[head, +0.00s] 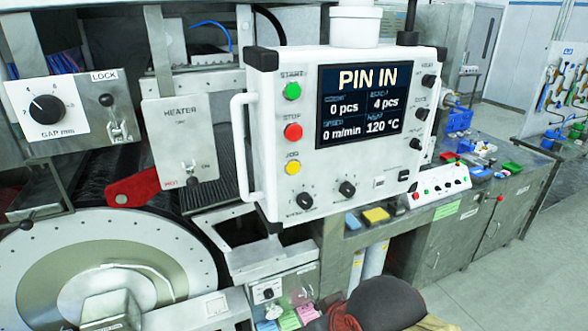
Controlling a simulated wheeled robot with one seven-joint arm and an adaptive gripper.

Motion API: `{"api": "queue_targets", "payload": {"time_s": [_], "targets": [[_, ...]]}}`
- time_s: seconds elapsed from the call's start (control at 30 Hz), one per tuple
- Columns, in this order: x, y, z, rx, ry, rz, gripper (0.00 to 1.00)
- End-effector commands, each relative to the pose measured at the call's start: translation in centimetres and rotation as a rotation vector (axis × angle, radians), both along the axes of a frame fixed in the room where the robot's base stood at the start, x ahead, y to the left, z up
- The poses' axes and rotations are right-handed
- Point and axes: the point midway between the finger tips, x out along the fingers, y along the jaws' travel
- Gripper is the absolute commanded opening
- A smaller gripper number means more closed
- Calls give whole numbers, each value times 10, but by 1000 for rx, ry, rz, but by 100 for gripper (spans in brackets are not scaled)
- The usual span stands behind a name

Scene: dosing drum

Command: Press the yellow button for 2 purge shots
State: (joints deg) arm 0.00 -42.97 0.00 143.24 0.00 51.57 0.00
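The yellow button (293,167) sits on the left side of a white control panel (420,190), under the label JOG. It stands clear, with nothing touching it. Above it on the same panel are a red button (293,132) marked STOP and a green button (292,91) marked START. The panel's screen (362,104) reads PIN IN, 0 pcs, 4 pcs, 0 m/min and 120 °C. My gripper is not in view.
A white handle (241,150) stands out just left of the buttons. Black knobs (347,188) sit below them. A red lever (133,189) and a HEATER switch plate (180,140) are to the left. A blurred brown and dark rounded shape (385,303) fills the bottom middle. Open floor lies at right.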

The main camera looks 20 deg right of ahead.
Motion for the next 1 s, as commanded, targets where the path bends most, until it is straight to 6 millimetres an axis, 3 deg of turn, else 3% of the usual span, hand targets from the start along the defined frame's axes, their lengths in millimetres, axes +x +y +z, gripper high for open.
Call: {"api": "queue_targets", "payload": {"time_s": [0.7,1.0], "targets": [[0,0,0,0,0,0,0],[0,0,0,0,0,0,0]]}}
